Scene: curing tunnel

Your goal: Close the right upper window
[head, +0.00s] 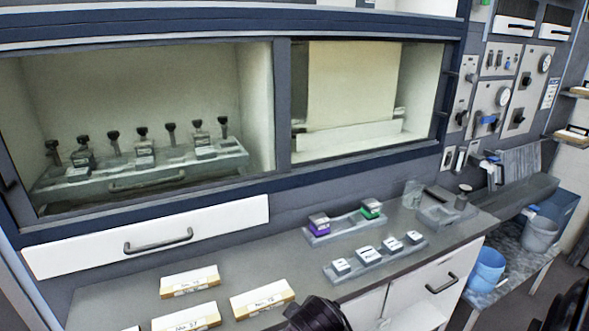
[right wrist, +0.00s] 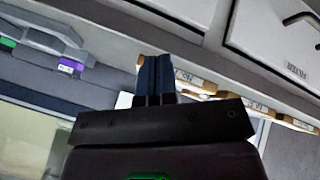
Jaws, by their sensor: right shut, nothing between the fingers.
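The right upper window (head: 365,95) is the right-hand opening of the dark-framed cabinet in the head view. A pale panel and a ledge show inside it. I cannot tell whether a clear pane covers it. Small dark fittings (head: 446,75) sit on its right frame. My right gripper (right wrist: 155,65) is shut and empty in the right wrist view, with pale labelled blocks (right wrist: 205,88) behind it. In the head view a dark part of my arm shows at the bottom edge, but no fingertips are visible. My left gripper is not in view.
The left window (head: 150,75) shows a rack with several dark-knobbed pieces. Below are a white drawer (head: 145,236) and a grey worktop (head: 235,262). Labelled blocks (head: 262,298), small trays (head: 375,262) and a glass beaker (head: 412,194) stand there.

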